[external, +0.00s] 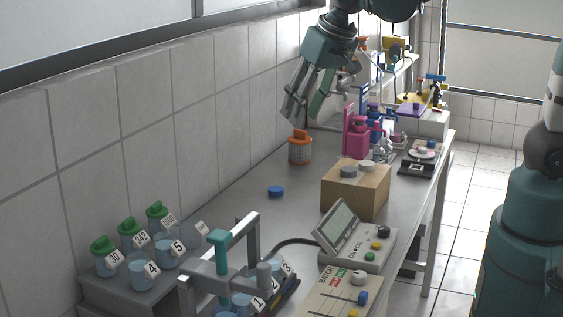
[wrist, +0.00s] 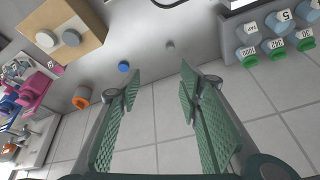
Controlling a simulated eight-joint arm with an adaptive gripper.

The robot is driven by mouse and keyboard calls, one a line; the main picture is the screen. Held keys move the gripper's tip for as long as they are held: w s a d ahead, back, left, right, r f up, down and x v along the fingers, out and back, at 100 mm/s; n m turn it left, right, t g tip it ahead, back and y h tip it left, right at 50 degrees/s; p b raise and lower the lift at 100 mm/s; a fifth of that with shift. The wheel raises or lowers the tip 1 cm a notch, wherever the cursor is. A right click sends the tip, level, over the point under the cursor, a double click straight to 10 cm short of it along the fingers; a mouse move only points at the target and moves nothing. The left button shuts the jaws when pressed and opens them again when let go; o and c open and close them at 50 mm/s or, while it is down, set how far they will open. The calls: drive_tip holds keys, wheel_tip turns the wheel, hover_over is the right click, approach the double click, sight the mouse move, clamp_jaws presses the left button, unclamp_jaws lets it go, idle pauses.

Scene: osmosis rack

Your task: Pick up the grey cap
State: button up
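Two round caps sit on top of a tan box (external: 352,197) on the bench. The darker grey cap (external: 348,171) lies to the left of a paler cap (external: 367,165). In the wrist view the darker grey cap (wrist: 71,38) and the paler cap (wrist: 45,39) show at the upper left on the box (wrist: 75,20). My gripper (external: 304,112) hangs high near the tiled wall, behind and left of the box and well apart from the caps. In the wrist view my gripper (wrist: 161,84) is open with nothing between its fingers.
A blue cap (external: 276,191) lies on the bench, and an orange-capped jar (external: 300,149) stands below my gripper. A small grey round piece (wrist: 170,44) shows ahead of the fingers. Pink bottles (external: 356,140) stand behind the box. Numbered jars and a metal frame (external: 251,240) fill the front.

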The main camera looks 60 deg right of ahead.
drive_tip(key=w+f+m+g+b, duration=0.1)
drive_tip(key=w+f+m, duration=0.2)
drive_tip(key=w+f, duration=0.75)
drive_tip(key=m+g+h+b, duration=0.2)
drive_tip(key=m, duration=0.1)
approach(241, 217)
drive_tip(key=shift+d+f, duration=0.45)
drive_tip(key=shift+f, duration=0.2)
drive_tip(key=shift+y, duration=0.3)
drive_tip(key=shift+f, duration=0.1)
drive_tip(key=shift+x, duration=1.2)
drive_tip(key=shift+w+d+f, duration=0.1)
drive_tip(key=shift+f, duration=0.05)
drive_tip(key=shift+x, duration=2.4)
